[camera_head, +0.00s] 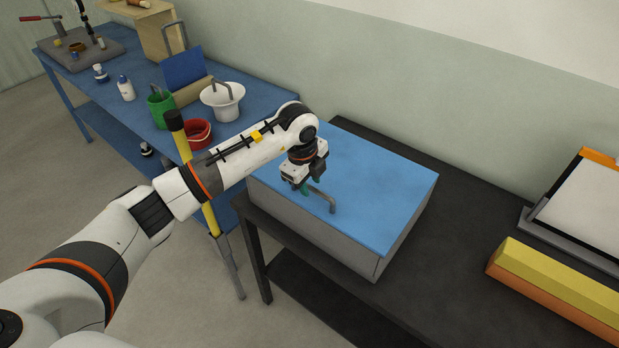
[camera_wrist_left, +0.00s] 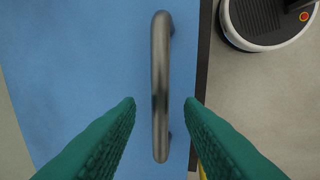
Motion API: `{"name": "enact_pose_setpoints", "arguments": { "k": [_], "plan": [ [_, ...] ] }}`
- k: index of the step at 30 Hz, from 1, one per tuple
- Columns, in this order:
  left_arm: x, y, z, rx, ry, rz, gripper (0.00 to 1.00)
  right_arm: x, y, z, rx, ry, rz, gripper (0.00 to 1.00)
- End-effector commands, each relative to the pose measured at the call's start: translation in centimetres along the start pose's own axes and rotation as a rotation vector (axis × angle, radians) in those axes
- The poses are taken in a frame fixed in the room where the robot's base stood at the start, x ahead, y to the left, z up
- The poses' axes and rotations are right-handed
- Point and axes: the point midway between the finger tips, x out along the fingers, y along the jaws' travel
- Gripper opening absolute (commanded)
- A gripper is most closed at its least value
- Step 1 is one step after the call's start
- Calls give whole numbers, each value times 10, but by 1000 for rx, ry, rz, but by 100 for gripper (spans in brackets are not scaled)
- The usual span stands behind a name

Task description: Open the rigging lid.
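The rigging lid (camera_head: 375,185) is a flat blue panel lying shut on a grey box (camera_head: 340,240) on the black table. A grey bar handle (camera_head: 325,199) stands on the lid near its front edge. My left gripper (camera_head: 309,187) is over the handle. In the left wrist view the handle (camera_wrist_left: 160,85) runs upright between two green fingertips (camera_wrist_left: 159,103), with a gap on each side, so the gripper is open. The blue lid (camera_wrist_left: 75,70) shows behind it. I cannot tell how far the fingers reach down around the handle. My right gripper is not in view.
A blue bench (camera_head: 135,85) at the left holds a white bucket (camera_head: 222,102), a red bowl (camera_head: 198,134) and a green cup (camera_head: 160,108). A yellow-black pole (camera_head: 178,135) stands between bench and table. A yellow-orange block (camera_head: 555,285) lies at the right.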

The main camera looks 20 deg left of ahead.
Motion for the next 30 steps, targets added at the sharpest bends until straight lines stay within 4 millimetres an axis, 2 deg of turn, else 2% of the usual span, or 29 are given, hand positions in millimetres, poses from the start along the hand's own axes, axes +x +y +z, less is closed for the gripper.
{"name": "enact_pose_setpoints", "arguments": {
  "k": [8, 15, 25, 30],
  "plan": [
    [2, 0, 0, 0, 0, 0, 34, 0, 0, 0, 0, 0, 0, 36],
    [2, 0, 0, 1, 0, 0, 0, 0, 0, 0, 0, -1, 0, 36],
    [-2, 2, 0, 1, -1, 1, 0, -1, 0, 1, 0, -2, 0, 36],
    [-17, 10, 0, 1, -1, 5, 0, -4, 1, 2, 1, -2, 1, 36]
  ]
}}
